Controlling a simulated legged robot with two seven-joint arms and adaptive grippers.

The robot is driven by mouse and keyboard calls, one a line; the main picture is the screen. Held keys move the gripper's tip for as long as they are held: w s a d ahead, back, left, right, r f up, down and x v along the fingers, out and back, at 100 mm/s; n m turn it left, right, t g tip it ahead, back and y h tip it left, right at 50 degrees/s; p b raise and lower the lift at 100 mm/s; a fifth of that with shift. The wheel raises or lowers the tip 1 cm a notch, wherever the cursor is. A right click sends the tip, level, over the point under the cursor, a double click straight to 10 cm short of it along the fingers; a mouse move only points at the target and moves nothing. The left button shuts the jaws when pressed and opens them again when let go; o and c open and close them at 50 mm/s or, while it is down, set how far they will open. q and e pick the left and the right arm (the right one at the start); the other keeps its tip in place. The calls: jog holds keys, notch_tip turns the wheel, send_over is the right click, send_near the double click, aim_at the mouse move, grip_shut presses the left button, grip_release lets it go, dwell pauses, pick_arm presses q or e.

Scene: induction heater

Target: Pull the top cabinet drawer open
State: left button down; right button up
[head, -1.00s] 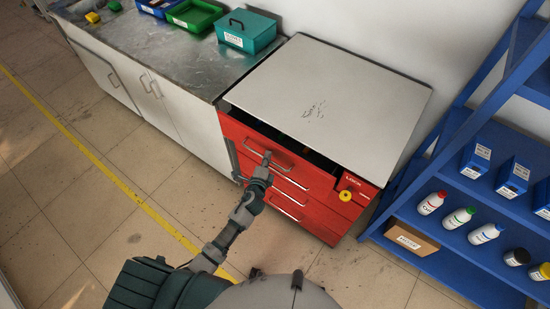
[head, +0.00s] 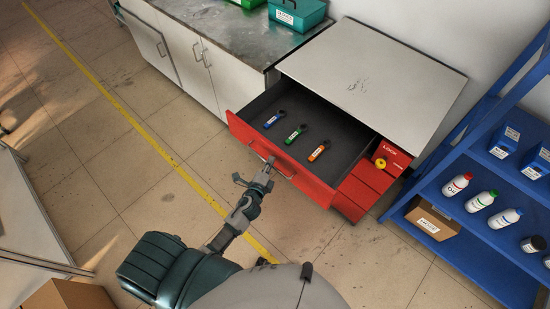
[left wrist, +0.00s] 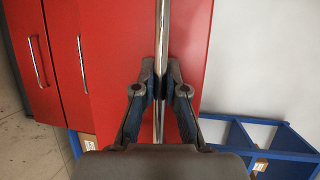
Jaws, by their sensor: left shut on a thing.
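The red cabinet's top drawer (head: 280,160) stands well open in the head view. Its dark interior holds a blue tube (head: 273,120), a green tube (head: 295,134) and an orange tube (head: 319,151). My left gripper (head: 268,164) is at the front of this drawer, shut on its metal handle (head: 284,171). In the left wrist view, the handle bar (left wrist: 162,50) runs between the two fingertips (left wrist: 160,88) with the red drawer front behind. My right gripper is not in view.
A yellow knob (head: 380,163) sits on the cabinet's lock panel at the right. A blue shelf (head: 465,205) with bottles and boxes stands to the right. The metal counter (head: 215,40) with white doors is at the left. The tiled floor before the drawer is mostly clear.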

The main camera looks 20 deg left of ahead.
pick_arm(q)
jog(key=shift+s+a, duration=0.35)
jog(key=shift+s, duration=0.35)
jog(key=shift+s+a, duration=0.3)
jog(key=shift+s, duration=0.4)
jog(key=c, duration=1.2)
grip_release()
jog(key=shift+w+f, duration=0.1)
jog(key=shift+w, duration=0.05)
jog(key=shift+a, duration=0.1)
jog(key=s+r, duration=0.2)
jog(key=s, duration=1)
jog(key=shift+d, duration=0.35)
jog(key=shift+w, duration=0.1)
